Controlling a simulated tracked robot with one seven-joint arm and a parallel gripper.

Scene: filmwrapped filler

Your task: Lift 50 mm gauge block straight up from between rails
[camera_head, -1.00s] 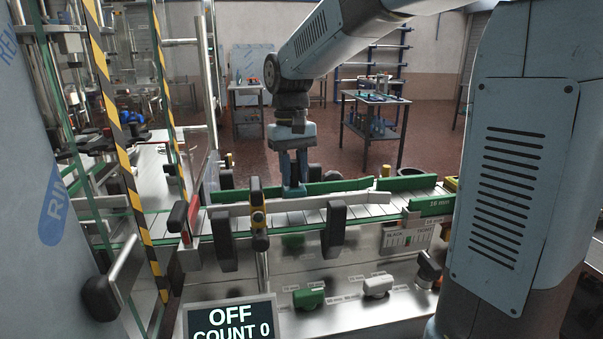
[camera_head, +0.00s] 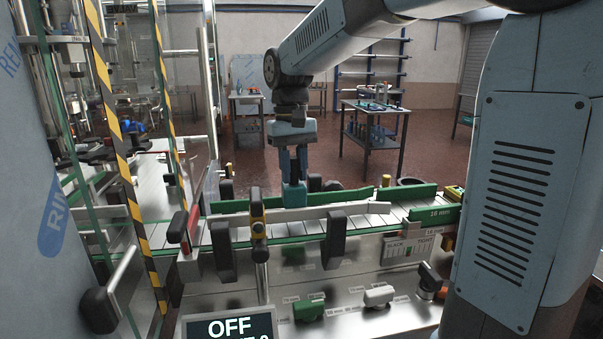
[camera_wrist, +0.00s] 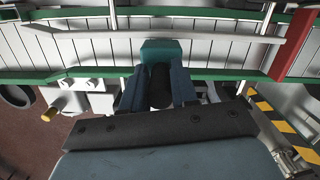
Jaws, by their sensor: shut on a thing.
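The gauge block (camera_head: 294,195) is a teal block. In the head view it stands upright at the conveyor, just behind the pale front rail (camera_head: 325,212) and in front of the green back rail (camera_head: 350,198). My gripper (camera_head: 293,177) points down from above and is shut on its upper part. The block's lower edge is close to or behind the front rail, so I cannot tell its exact clearance from the belt. In the wrist view the teal block (camera_wrist: 168,50) shows beyond the two fingers of my gripper (camera_wrist: 158,78).
Black clamp knobs (camera_head: 336,235) and a yellow-and-black post (camera_head: 258,222) stand along the front rail. A display (camera_head: 230,327) reads OFF. A striped yellow-black guard post (camera_head: 120,130) stands at the left. Space above the conveyor around my gripper looks clear.

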